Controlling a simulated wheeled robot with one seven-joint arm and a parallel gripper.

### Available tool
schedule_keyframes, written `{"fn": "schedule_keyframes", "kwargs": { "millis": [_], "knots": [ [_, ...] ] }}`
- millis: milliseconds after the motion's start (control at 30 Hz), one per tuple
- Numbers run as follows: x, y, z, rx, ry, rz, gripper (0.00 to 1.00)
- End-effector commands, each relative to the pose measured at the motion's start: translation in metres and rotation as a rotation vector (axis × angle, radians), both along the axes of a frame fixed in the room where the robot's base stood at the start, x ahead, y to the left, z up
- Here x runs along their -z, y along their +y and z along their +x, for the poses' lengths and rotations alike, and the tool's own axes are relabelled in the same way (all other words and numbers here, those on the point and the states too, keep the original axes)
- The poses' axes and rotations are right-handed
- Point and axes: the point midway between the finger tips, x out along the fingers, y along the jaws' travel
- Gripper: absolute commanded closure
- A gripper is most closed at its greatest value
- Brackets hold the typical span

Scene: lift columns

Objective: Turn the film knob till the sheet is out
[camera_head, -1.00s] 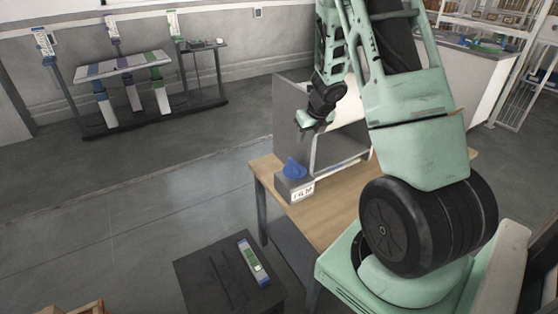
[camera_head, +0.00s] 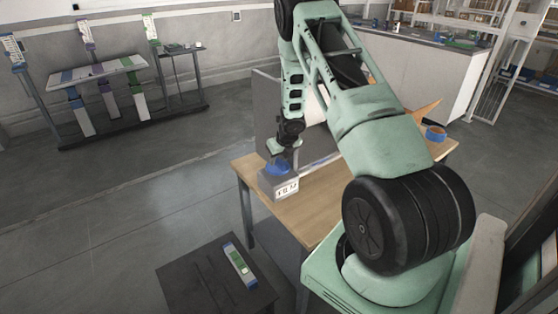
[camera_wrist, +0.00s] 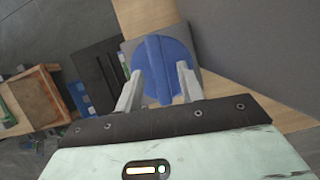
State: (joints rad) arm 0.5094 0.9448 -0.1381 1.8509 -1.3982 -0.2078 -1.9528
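The blue film knob (camera_head: 276,169) sits on a small grey box labelled FILM (camera_head: 280,187), at the near left corner of a wooden table (camera_head: 318,212). My gripper (camera_head: 282,160) points down at the knob. In the wrist view the knob (camera_wrist: 160,64) is a round blue disc with a raised ridge across it. The two fingers of my gripper (camera_wrist: 160,88) are apart, one on each side of the ridge, with visible gaps. I cannot tell whether the fingertips touch the knob's face. I cannot make out any film sheet.
A grey panel (camera_head: 266,110) stands behind the box. An orange pointed piece (camera_head: 424,112) and a blue ring-shaped item (camera_head: 436,133) are at the table's far right. A low black table (camera_head: 200,279) holds a labelled column piece (camera_head: 240,265). A rack of columns (camera_head: 100,75) stands by the wall.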

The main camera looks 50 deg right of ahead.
Motion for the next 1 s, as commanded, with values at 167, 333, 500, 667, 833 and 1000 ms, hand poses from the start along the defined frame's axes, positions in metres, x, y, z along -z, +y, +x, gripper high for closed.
{"fn": "schedule_keyframes", "kwargs": {
  "millis": [167,333,500,667,833,1000],
  "knots": [
    [0.0038,-0.0004,0.0016,0.000,0.000,0.000,0.62],
    [0.0037,-0.0004,0.0016,0.000,0.000,0.000,0.62],
    [0.0036,-0.0004,0.0014,0.000,0.000,0.000,1.00],
    [0.0036,-0.0005,0.0014,0.002,0.000,0.000,1.00],
    [0.0039,0.0001,0.0016,0.030,0.000,-0.001,1.00],
    [0.0043,0.0015,0.0024,0.104,0.000,0.000,1.00]
  ]
}}
